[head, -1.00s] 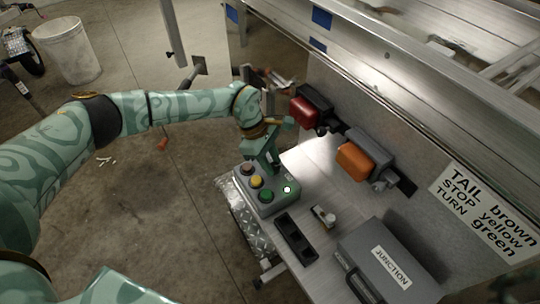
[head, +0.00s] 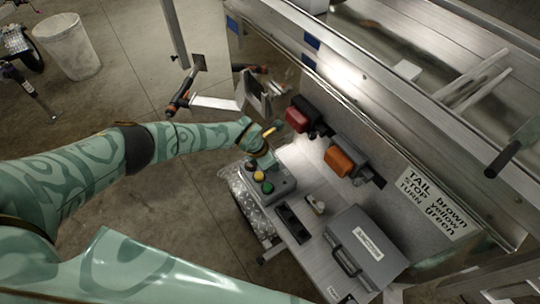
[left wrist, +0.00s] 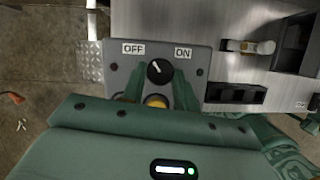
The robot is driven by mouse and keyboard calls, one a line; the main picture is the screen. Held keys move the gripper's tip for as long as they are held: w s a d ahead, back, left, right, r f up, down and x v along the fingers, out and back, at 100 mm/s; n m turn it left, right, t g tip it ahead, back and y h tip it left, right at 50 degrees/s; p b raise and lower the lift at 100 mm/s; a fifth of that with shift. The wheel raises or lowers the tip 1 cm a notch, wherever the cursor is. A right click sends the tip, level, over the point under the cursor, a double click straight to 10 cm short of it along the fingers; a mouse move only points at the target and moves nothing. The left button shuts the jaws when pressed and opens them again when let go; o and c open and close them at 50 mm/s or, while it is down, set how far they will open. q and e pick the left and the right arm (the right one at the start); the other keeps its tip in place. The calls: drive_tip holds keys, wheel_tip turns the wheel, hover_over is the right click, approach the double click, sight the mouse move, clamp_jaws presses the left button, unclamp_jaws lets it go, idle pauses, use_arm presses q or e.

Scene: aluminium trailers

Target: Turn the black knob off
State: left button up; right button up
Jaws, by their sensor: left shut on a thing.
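The black knob (left wrist: 159,70) shows in the left wrist view between an OFF label (left wrist: 134,48) on the left and an ON label (left wrist: 184,54) on the right. Its white mark points up and slightly left. My left gripper (left wrist: 159,80) is shut on the knob, one finger on each side. In the head view my left gripper (head: 266,158) hides the knob.
A red lamp (head: 297,118) and an orange lamp (head: 339,161) are on the panel behind. The concrete floor to the left is mostly open.

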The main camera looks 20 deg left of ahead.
use_arm(q)
drive_tip(key=shift+r+n+y+p, duration=0.1)
drive_tip(key=shift+n+y+p, duration=0.2)
drive_tip(key=shift+n+p, duration=0.55)
drive_tip(key=o, duration=1)
drive_tip(key=p+v, duration=0.2)
drive_tip(key=v, duration=0.3)
drive_tip(key=p+v, duration=0.3)
drive_tip(key=v, duration=0.2)
drive_tip(key=p+v, duration=0.3)
drive_tip(key=v, duration=0.3)
drive_tip(key=shift+s, duration=0.35)
